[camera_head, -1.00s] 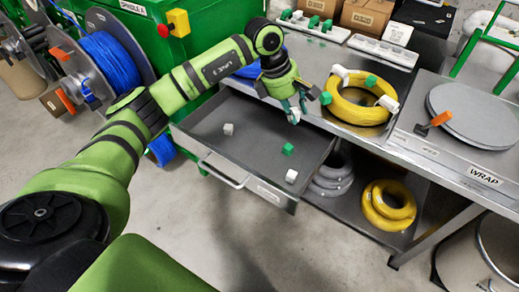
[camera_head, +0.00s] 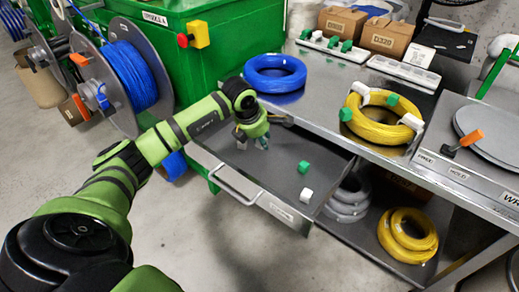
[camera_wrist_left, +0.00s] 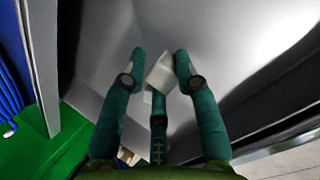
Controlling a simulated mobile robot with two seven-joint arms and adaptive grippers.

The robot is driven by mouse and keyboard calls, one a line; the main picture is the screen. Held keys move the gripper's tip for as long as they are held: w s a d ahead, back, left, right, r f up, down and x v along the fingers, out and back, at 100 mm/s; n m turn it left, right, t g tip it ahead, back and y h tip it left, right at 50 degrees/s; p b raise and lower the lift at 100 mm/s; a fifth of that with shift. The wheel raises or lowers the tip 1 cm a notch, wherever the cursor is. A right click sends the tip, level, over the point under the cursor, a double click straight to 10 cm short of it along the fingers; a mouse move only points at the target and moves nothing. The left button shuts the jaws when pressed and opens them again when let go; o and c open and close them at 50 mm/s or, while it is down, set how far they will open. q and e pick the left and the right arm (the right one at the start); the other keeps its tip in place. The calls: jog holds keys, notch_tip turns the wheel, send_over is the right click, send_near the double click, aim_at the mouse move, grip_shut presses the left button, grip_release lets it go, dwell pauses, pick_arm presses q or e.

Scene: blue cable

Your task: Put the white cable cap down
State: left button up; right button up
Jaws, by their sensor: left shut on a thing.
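My left gripper (camera_head: 252,142) is over the far left part of the open drawer (camera_head: 282,208), pointing down. In the left wrist view its teal fingers (camera_wrist_left: 160,85) are closed around a small white cable cap (camera_wrist_left: 158,72). The cap is above or near the grey drawer floor; I cannot tell whether it touches. In the head view the fingers largely hide the cap. A green cap (camera_head: 304,167) and another white cap (camera_head: 306,195) lie apart in the drawer, to the right of the gripper. My right gripper is not in view.
A blue coil (camera_head: 275,66) and a yellow coil (camera_head: 375,132) with white and green caps lie on the metal table. A green cabinet (camera_head: 180,55) stands beside the drawer. More coils lie on the shelf below. The middle of the drawer is clear.

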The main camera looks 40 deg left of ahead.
aim_at(257, 146)
pick_arm(q)
jog(key=shift+s+a+f, duration=0.2)
jog(key=shift+a+f, duration=0.2)
jog(key=shift+f+b, duration=0.35)
jog(key=shift+f, duration=1.65)
jog(key=o, duration=1.1)
jog(key=shift+c, duration=0.2)
jog(key=shift+d, duration=0.1)
jog(key=shift+r, duration=0.2)
jog(key=p+v, duration=0.1)
jog(key=v, duration=1.1)
jog(key=shift+p, duration=0.3)
